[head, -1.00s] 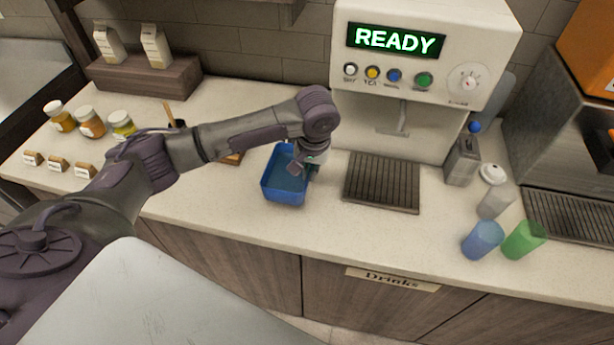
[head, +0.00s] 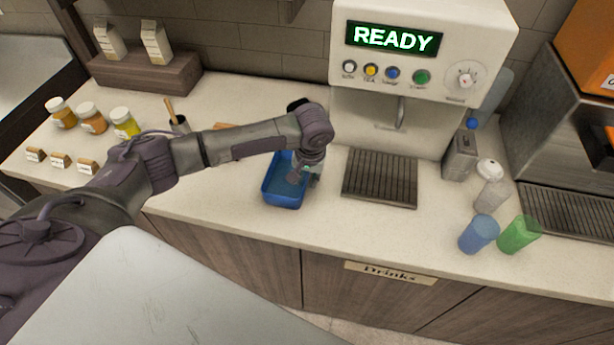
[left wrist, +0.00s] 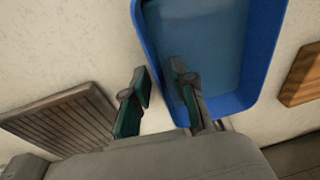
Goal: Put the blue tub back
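The blue tub (head: 282,202) stands on the counter, left of the drink machine's drip grate. Its rim also shows in the left wrist view (left wrist: 265,60), and it looks empty. My left gripper (head: 303,174) is at the tub's right side, pointing down. In the left wrist view my left gripper (left wrist: 159,75) is open, with one finger over the inside of the tub and the other outside, the tub's wall between them. A gap shows between the fingers and the wall. My right gripper is not in view.
The drip grate (head: 380,178) lies right of the tub, under the drink machine (head: 425,60). A blue cup (head: 479,234) and a green cup (head: 519,234) stand further right. A wooden piece (left wrist: 302,75) lies beside the tub. Jars (head: 93,118) stand at the left.

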